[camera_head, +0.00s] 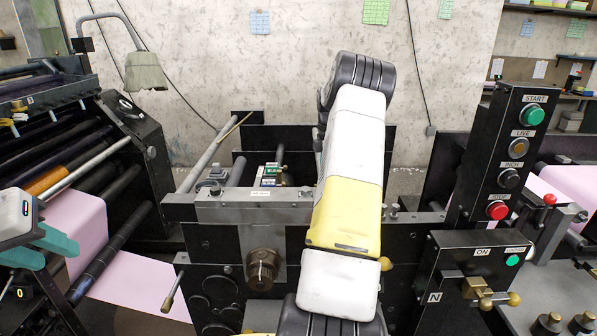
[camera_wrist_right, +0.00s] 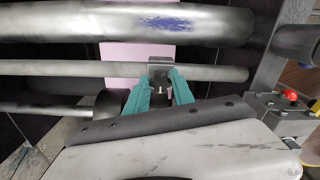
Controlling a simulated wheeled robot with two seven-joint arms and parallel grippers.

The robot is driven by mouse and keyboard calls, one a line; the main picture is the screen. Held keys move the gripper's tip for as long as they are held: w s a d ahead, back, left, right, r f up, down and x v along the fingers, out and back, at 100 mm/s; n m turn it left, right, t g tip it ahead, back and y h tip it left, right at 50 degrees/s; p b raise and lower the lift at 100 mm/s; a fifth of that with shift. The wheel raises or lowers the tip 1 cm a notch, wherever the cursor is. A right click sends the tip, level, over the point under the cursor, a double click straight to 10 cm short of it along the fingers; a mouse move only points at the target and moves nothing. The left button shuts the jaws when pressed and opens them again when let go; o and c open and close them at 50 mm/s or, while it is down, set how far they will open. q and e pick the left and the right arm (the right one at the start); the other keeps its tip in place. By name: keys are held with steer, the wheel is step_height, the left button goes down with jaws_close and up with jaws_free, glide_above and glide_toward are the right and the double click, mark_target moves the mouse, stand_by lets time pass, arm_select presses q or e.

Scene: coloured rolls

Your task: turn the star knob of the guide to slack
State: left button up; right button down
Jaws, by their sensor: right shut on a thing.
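In the right wrist view, a small dark guide block (camera_wrist_right: 158,65) sits on a thin horizontal grey bar, in front of a pink web. My right gripper (camera_wrist_right: 160,80) has its two teal fingers on either side of a small dark piece just below the block, which I take for the star knob. The fingers hide most of it, and I cannot read its turn. In the head view my right arm stands in the middle, and its gripper is hidden. My left gripper (camera_head: 42,248) is at the left edge, teal fingers apart and empty.
A control panel with START (camera_head: 535,116) and a red button (camera_head: 497,210) stands on the right. Below it is a box with a brass handle (camera_head: 487,293). Rollers with a pink web (camera_head: 88,222) are at the left. A brown knob (camera_head: 262,268) is on the machine front.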

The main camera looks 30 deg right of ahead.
stand_by(0.4)
steer(key=c, duration=1.1)
jaws_free()
steer(key=shift+r, duration=3.9)
steer(key=shift+a, duration=0.1)
